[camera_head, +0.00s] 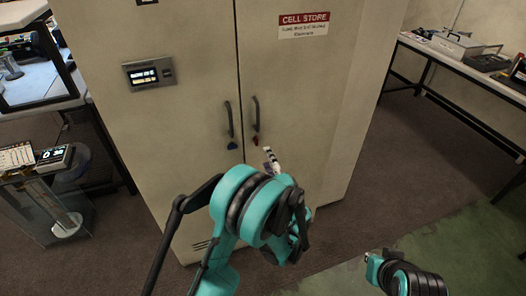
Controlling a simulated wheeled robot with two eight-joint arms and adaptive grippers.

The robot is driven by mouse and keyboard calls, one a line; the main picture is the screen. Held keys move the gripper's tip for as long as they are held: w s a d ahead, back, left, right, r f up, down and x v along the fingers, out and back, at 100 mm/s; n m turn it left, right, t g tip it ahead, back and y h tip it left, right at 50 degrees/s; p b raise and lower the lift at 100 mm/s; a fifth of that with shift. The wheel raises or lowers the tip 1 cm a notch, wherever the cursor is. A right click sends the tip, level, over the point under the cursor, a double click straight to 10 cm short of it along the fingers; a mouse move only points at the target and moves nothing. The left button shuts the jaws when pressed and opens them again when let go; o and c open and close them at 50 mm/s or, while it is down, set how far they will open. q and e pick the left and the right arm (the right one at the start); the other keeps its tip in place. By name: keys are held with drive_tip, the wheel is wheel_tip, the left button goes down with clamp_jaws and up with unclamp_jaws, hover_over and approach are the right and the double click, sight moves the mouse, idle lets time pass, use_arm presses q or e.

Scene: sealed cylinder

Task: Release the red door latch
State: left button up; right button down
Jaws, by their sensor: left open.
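A tall beige cabinet (190,110) has two doors with a dark handle on each. The small red latch (255,141) sits just below the right door's handle (256,114). My left gripper (270,156) is slightly below and right of the red latch in the head view. It looks small and its fingers are partly hard to make out, but it is open with nothing seen in it. I cannot tell whether it touches the door. My teal left arm covers the lower part of the doors. Part of my right arm shows at the lower right; its gripper cannot be made out.
A blue latch (232,145) is below the left door's handle (229,119), close beside the red one. A display panel (149,73) and a red-and-white sign (304,25) are on the cabinet. A bench (460,50) stands right, a glass-sided stand (50,205) left. The right floor is clear.

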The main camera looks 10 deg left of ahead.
use_arm(q)
drive_tip(key=v, duration=0.2)
drive_tip(key=shift+s+d, duration=0.2)
drive_tip(key=shift+s, duration=0.05)
idle(0.3)
drive_tip(key=s+a+r+n+g+h, duration=0.3)
drive_tip(key=s+a+n+g, duration=0.3)
drive_tip(key=s+a, duration=0.25)
drive_tip(key=s+d+n+g+h, duration=0.1)
drive_tip(key=s+d+n+h, duration=0.1)
drive_tip(key=s, duration=0.7)
drive_tip(key=s+d+n+h, duration=0.2)
drive_tip(key=s+h, duration=0.3)
drive_tip(key=s, duration=0.5)
drive_tip(key=shift+d+n+g, duration=0.2)
drive_tip(key=shift+n+g, duration=0.2)
drive_tip(key=shift+n, duration=0.3)
